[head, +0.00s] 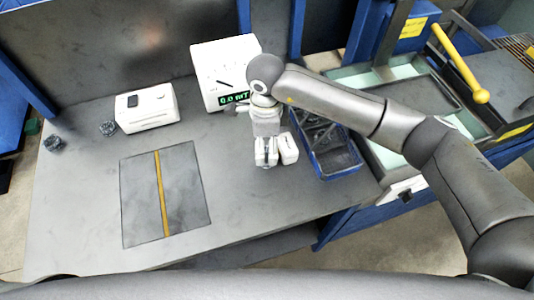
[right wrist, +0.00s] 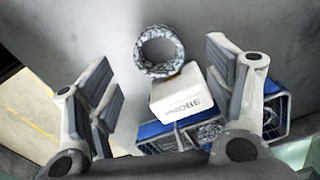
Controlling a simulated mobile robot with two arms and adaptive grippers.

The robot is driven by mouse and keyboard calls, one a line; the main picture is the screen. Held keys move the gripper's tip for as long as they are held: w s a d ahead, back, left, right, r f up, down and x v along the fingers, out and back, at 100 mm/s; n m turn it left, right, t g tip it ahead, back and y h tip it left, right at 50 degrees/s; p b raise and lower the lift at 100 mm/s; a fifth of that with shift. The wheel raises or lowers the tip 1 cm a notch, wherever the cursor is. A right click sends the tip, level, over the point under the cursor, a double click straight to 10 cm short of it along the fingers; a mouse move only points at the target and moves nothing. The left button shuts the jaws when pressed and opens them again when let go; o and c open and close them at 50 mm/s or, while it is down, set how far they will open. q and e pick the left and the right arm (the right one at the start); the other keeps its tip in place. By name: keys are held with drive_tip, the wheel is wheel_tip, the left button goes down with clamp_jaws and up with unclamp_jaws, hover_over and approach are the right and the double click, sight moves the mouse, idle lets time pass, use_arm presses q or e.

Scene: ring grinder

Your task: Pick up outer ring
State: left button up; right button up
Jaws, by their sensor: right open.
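A grey, mottled ring (right wrist: 160,50) stands out in the right wrist view, above the white probe box and between my open fingers. It looks like the outer ring and its round opening faces the camera. My right gripper (right wrist: 160,80) is open with nothing between its pads that I can see held. In the head view my right gripper (head: 267,158) points down over the table beside the white probe box (head: 288,148). I cannot make out the ring there; the gripper probably covers it. My left gripper is not in view.
A blue basket (head: 340,165) stands right of the gripper. A white meter (head: 222,72) reading 0.0 mT stands behind. A white device (head: 147,110), two small dark round parts (head: 108,128) (head: 53,143) and a dark mat (head: 190,190) with a yellow stripe lie left.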

sight(266, 160)
wheel_tip(266, 160, down, 4)
drive_tip(key=shift+s+r+p, duration=0.1)
drive_tip(key=shift+p, duration=0.4)
drive_tip(key=shift+f, duration=0.7)
drive_tip(key=c, duration=1.2)
drive_tip(key=shift+r, duration=0.1)
drive_tip(key=shift+r+b, duration=0.7)
drive_tip(key=shift+r, duration=0.1)
drive_tip(key=s+r+b, duration=0.1)
drive_tip(key=s+r, duration=0.2)
drive_tip(key=s, duration=0.1)
drive_tip(key=s+a+r+b, duration=0.1)
drive_tip(key=s+r+b, duration=0.1)
drive_tip(key=s+r, duration=0.2)
drive_tip(key=s+r+b, duration=0.2)
drive_tip(key=s+r, duration=0.2)
drive_tip(key=s, duration=0.1)
drive_tip(key=shift+s+a+r, duration=0.15)
drive_tip(key=shift+s+a, duration=0.1)
drive_tip(key=shift+s, duration=0.15)
